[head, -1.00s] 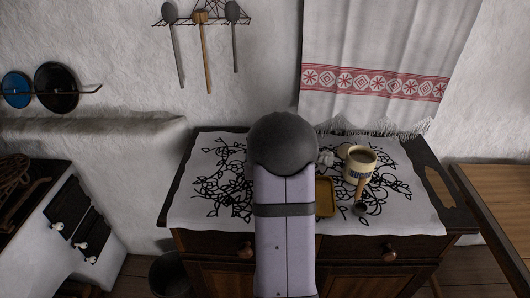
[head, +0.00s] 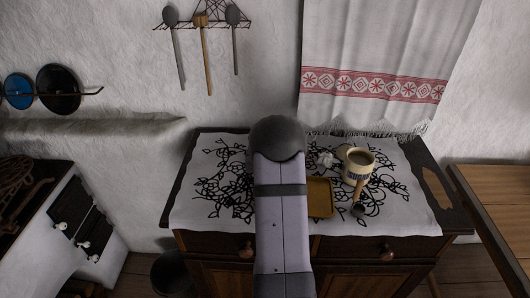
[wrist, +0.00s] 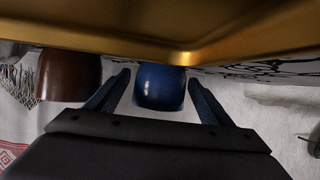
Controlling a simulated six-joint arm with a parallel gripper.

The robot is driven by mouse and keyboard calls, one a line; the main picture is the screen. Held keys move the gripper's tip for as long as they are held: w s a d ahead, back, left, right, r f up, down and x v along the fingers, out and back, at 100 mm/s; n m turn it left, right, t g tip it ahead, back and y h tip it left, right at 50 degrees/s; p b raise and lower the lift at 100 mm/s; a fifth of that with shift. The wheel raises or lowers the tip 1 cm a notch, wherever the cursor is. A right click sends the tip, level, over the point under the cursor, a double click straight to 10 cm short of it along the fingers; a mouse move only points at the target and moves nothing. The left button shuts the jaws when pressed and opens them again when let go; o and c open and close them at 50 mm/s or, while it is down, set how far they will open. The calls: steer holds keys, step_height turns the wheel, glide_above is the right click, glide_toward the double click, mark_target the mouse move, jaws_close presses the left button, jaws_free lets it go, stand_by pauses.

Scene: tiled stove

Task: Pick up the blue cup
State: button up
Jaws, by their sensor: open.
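In the wrist view, a glossy dark blue cup (wrist: 160,88) shows between the two fingers of my gripper (wrist: 158,78). The fingers are open, one on each side of it, and a gap shows on both sides. I cannot tell how deep the cup sits between them. In the head view my own arm hides the blue cup and the fingers.
A yellow tray (head: 320,198) lies right of my arm; its edge (wrist: 220,45) fills the top of the wrist view. A cream sugar pot (head: 359,166) stands right on the cloth-covered cabinet (head: 215,212), a wooden-handled brush or spoon (head: 358,190) before it. A brown vessel (wrist: 68,75) is beside the blue cup.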

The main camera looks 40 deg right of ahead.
steer(key=c, duration=1.2)
steer(key=shift+r, duration=0.15)
